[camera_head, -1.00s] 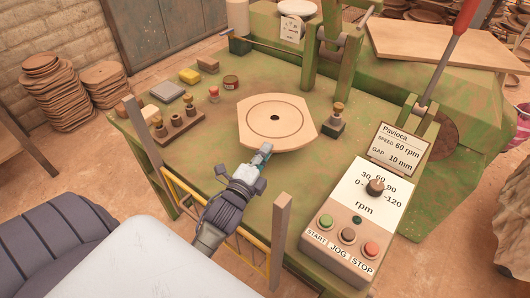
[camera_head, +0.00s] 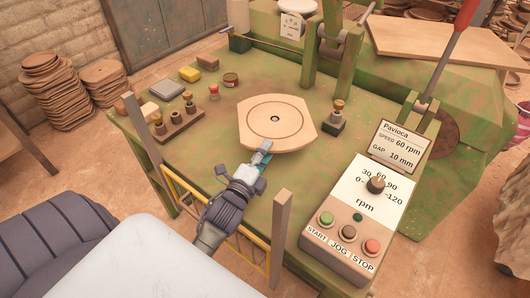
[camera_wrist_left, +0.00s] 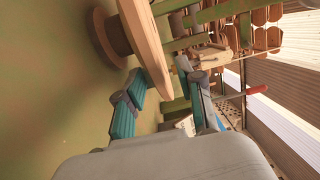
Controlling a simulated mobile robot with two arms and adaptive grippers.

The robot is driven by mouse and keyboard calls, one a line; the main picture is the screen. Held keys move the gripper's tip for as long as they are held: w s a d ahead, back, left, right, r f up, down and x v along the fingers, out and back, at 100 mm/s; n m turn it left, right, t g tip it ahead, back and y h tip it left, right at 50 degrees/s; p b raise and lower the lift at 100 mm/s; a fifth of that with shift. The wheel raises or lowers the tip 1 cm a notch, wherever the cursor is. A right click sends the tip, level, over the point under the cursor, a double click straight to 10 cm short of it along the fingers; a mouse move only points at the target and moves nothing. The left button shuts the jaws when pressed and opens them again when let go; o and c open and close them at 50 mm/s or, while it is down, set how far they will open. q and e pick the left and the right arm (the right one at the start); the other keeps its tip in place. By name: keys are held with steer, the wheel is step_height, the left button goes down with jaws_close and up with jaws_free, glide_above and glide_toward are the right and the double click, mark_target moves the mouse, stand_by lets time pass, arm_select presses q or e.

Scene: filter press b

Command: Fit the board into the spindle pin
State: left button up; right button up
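My left gripper (camera_head: 266,148) is at the board's near edge. In the left wrist view its teal fingers (camera_wrist_left: 162,76) stand apart either side of the edge, with a gap on one side. My right gripper is out of view.
A wooden block with dark knobs (camera_head: 178,126) stands left of the board, and a brass-topped post (camera_head: 337,117) stands right. The control box (camera_head: 345,225) is at the front right. A green upright frame (camera_head: 308,60) rises behind the board.

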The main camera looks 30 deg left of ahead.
arm_select(q)
steer(key=shift+r, duration=0.2)
steer(key=shift+r+p, duration=0.45)
steer(key=shift+r, duration=0.1)
steer(key=s, duration=0.3)
steer(key=s+b, duration=0.1)
steer(key=s, duration=0.3)
steer(key=s+d+b, duration=0.1)
steer(key=s, duration=0.3)
steer(key=shift+d+f, duration=0.1)
steer(key=shift+f, duration=0.3)
steer(key=shift+s, duration=0.5)
